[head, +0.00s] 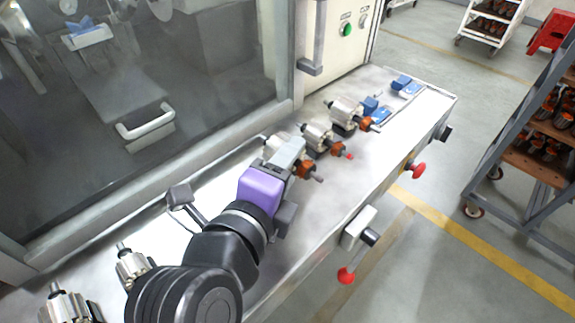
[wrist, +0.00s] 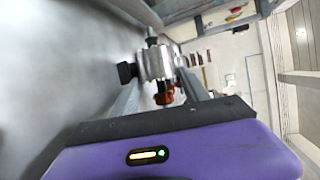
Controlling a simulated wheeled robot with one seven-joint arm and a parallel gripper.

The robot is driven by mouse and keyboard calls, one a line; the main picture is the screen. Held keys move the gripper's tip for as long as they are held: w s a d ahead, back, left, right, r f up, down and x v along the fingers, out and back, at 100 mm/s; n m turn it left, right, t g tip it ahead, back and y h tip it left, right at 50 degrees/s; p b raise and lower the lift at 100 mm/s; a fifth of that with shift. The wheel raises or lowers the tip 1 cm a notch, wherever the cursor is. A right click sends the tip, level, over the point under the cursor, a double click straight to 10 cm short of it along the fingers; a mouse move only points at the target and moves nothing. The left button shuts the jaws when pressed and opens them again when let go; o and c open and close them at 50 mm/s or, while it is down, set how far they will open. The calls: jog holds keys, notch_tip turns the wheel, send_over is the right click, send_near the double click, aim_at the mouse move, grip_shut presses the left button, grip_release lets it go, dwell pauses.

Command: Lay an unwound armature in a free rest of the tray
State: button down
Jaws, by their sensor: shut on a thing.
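My gripper (head: 284,153) is over the metal bench and shut on an armature (head: 306,170), whose orange-brown end and shaft stick out to the right. In the wrist view, the held armature (wrist: 152,64) shows its silvery core and dark shaft end between the fingers (wrist: 160,82). Two more (head: 131,266) (head: 66,306) are at the lower left, partly cut off or behind my arm. I cannot clearly make out the tray or its free rests.
Small blue blocks (head: 370,104) lie at the bench's far end (head: 430,100). Red knobs (head: 346,275) (head: 417,169) stick out along its front. A glazed machine door with a handle (head: 147,124) borders the left. A rack with parts (head: 545,130) stands across the aisle.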

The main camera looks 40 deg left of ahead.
jog(key=shift+s+f+b, duration=0.1)
jog(key=shift+f+b, duration=0.85)
jog(key=shift+f, duration=0.45)
dwell(0.4)
jog(key=shift+c, duration=2.3)
grip_release()
jog(key=v, duration=0.2)
jog(key=r+v, duration=0.1)
jog(key=v, duration=0.4)
jog(key=shift+s+r+b, duration=0.15)
jog(key=shift+r+b, duration=0.15)
jog(key=shift+r, duration=0.2)
jog(key=shift+s+d+r, duration=0.15)
jog(key=shift+s+r, duration=0.05)
jog(key=shift+r, duration=0.05)
jog(key=shift+r, duration=0.1)
